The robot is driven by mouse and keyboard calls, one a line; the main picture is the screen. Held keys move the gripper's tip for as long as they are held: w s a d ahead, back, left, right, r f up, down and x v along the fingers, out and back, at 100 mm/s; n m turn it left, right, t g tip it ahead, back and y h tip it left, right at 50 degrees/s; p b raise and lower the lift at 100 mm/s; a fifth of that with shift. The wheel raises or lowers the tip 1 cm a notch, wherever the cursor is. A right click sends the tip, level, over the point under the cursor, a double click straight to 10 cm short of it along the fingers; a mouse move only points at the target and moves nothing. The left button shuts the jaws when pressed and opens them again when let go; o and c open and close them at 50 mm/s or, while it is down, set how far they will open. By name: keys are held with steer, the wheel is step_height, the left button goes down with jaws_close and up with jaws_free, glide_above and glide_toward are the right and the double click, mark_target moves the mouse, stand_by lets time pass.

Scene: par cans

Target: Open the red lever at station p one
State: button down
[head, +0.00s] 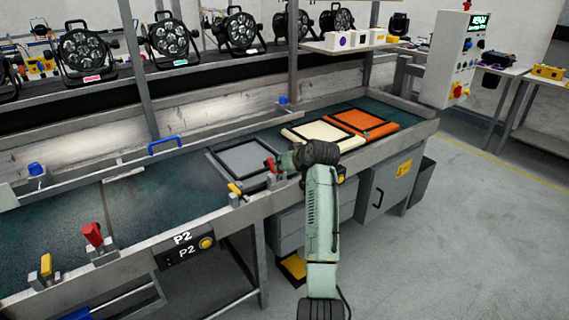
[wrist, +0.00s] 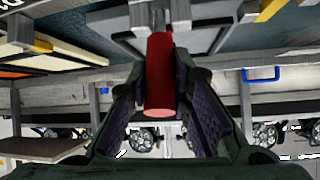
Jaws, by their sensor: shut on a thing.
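My gripper (head: 280,162) is at the near rail of the conveyor bench, beside the grey square panel. It is shut on a red lever (head: 269,164). In the wrist view the red lever (wrist: 159,82) stands between the two fingers, its rounded end facing the camera. The lever's base is partly hidden by the gripper. No station label shows at this lever; my arm covers part of the rail there.
Yellow handles (head: 235,189) stand along the near rail. A grey panel (head: 243,155), a cream frame (head: 313,130) and an orange frame (head: 365,122) lie on the belt. Par cans (head: 172,37) line the back shelf. A control box (head: 458,60) stands at right. The floor at right is clear.

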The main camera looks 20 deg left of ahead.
steer(key=shift+w+a+r+g+h, duration=0.15)
steer(key=shift+w+a+g+h, duration=0.15)
steer(key=shift+h, duration=0.1)
stand_by(0.3)
steer(key=c, duration=1.4)
jaws_free()
steer(key=v, duration=1.2)
